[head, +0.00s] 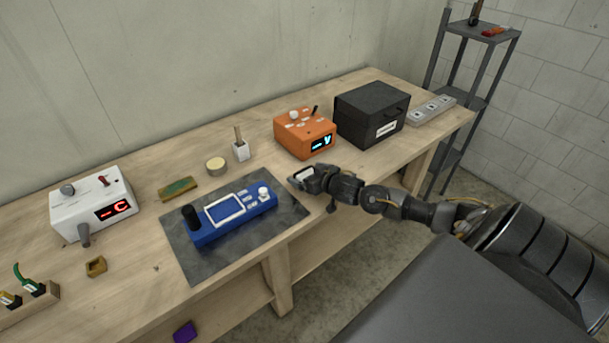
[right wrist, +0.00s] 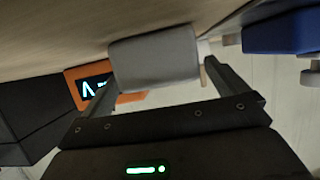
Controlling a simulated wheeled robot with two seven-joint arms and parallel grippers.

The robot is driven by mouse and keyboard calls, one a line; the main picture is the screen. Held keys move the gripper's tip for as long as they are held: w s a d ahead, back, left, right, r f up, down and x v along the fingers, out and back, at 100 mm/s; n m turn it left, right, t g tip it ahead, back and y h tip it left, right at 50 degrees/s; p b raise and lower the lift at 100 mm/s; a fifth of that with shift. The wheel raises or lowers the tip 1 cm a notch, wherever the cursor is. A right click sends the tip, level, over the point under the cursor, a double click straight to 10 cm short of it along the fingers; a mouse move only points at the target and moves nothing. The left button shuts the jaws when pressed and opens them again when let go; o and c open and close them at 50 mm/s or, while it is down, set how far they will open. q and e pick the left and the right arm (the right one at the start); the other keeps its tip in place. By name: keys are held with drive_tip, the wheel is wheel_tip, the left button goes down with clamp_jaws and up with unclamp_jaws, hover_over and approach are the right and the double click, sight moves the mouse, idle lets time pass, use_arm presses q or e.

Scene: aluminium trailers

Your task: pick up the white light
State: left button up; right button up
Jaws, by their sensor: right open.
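The white light looks to be the pale, rounded block in the right wrist view (right wrist: 155,58), close to the tabletop. In the head view only a small pale patch of it (head: 302,174) shows at the tip of my right gripper (head: 305,179); the rest is hidden by the gripper. In the right wrist view my right gripper (right wrist: 160,72) is open, with one finger on each side of the pale block. I cannot tell whether the fingers touch it. My left gripper is not in view.
A blue device (head: 232,216) lies on a dark mat (head: 181,236) left of my right gripper. An orange box (head: 304,134) and a black case (head: 371,112) stand behind it. A white box (head: 92,203) stands at the left. The wooden table's (head: 150,270) front edge runs beneath my right gripper.

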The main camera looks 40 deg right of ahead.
drive_tip(key=shift+w+f, duration=0.15)
drive_tip(key=shift+w, duration=0.2)
drive_tip(key=c, duration=1.1)
drive_tip(key=shift+c, duration=0.2)
